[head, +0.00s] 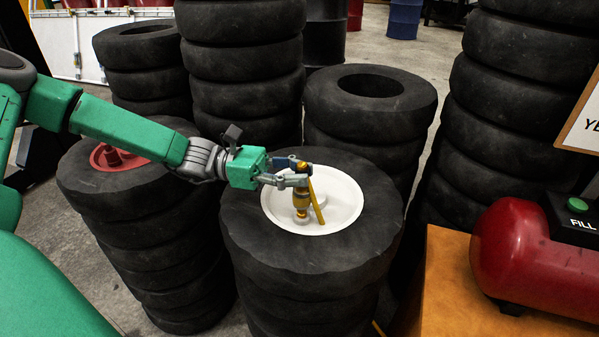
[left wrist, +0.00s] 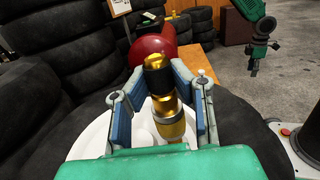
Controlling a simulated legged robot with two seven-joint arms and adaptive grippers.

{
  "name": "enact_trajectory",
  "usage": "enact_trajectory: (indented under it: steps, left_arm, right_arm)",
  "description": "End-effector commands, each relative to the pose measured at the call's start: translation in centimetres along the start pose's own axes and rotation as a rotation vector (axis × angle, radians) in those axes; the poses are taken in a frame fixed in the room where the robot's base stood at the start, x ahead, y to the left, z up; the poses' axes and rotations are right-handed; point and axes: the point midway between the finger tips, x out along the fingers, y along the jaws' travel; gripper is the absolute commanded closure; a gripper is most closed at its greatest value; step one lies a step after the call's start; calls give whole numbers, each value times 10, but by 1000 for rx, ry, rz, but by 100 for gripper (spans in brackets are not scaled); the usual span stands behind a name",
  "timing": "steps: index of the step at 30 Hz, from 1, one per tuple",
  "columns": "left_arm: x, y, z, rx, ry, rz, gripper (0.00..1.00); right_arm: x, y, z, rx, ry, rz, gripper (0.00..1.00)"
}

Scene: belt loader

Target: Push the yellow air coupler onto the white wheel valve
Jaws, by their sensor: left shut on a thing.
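The yellow air coupler (head: 301,197) stands roughly upright over the white wheel (head: 345,212), which sits in the top tire of the middle front stack. My left gripper (head: 301,178) is shut on the coupler's upper part. In the left wrist view the coupler (left wrist: 166,110) is gold with a black band, between the blue-padded fingers of my left gripper (left wrist: 162,112). The coupler's lower end is over the wheel face; the valve is hidden, and I cannot tell whether they touch. My right gripper (left wrist: 254,68) hangs far off in the left wrist view, too small to read.
A red-hubbed tire stack (head: 110,158) stands to the left. Taller tire stacks (head: 240,60) rise behind and a tall one (head: 500,110) at right. A red compressor tank (head: 510,250) with a green FILL button (head: 577,205) rests on an orange surface (head: 450,285).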

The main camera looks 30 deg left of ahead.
Motion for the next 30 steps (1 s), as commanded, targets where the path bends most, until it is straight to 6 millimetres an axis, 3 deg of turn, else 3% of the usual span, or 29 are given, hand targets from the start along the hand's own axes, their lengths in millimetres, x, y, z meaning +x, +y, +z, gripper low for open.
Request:
enact_trajectory:
  steps: [30]
  left_arm:
    - [-1,0,-22,1,-1,0,100]
  right_arm:
    - [18,0,1,0,0,0,57]
